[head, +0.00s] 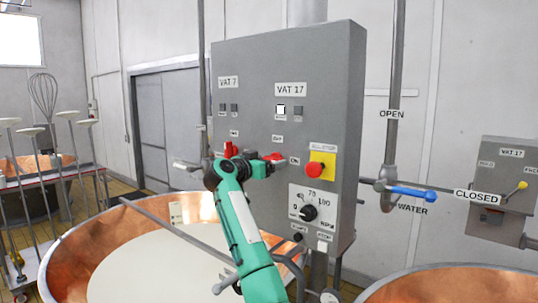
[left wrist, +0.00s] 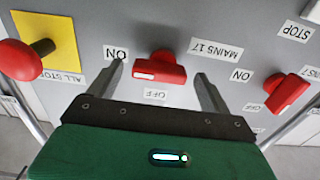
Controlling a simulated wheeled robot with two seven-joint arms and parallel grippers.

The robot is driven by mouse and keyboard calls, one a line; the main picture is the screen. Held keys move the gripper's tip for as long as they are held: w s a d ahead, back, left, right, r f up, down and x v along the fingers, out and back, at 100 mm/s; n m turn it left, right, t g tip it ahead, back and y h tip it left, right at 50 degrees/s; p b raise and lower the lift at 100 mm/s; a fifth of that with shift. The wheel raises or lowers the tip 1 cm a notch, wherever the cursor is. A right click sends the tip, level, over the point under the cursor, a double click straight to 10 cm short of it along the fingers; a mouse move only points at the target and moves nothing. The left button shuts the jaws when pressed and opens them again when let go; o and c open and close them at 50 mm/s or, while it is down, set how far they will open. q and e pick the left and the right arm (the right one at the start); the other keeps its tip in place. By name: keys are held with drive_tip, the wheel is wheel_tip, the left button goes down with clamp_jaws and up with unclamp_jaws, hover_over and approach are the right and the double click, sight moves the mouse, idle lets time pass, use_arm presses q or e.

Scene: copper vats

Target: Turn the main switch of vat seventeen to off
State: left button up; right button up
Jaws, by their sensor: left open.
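The vat 17 mains switch (head: 276,156) is a red knob on the grey control box (head: 300,60), below the VAT 17 label. In the left wrist view the mains switch (left wrist: 160,70) has its white mark toward the ON label (left wrist: 116,54); the OFF label (left wrist: 155,95) is beside it. My left gripper (head: 262,165) is at the switch. In the left wrist view its fingers are open, one on each side of the knob, with visible gaps. The head view does not show the fingers clearly. My right gripper is not in view.
A second red switch (left wrist: 286,92) is close by on the VAT 7 side. A red all-stop button (head: 314,170) on a yellow plate is on the other side. A copper vat (head: 75,245) stands below. A blue-handled water valve (head: 410,193) is at the right.

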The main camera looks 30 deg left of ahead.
use_arm(q)
drive_tip(key=shift+w, duration=0.45)
drive_tip(key=c, duration=1)
drive_tip(key=shift+a+r+n+b, duration=0.15)
drive_tip(key=shift+n+b, duration=1.45)
drive_tip(key=shift+n, duration=2.85)
drive_tip(key=shift+r+n+b, duration=0.1)
drive_tip(key=shift+n+b, duration=1.5)
drive_tip(key=shift+n, duration=2.85)
drive_tip(key=o, duration=1)
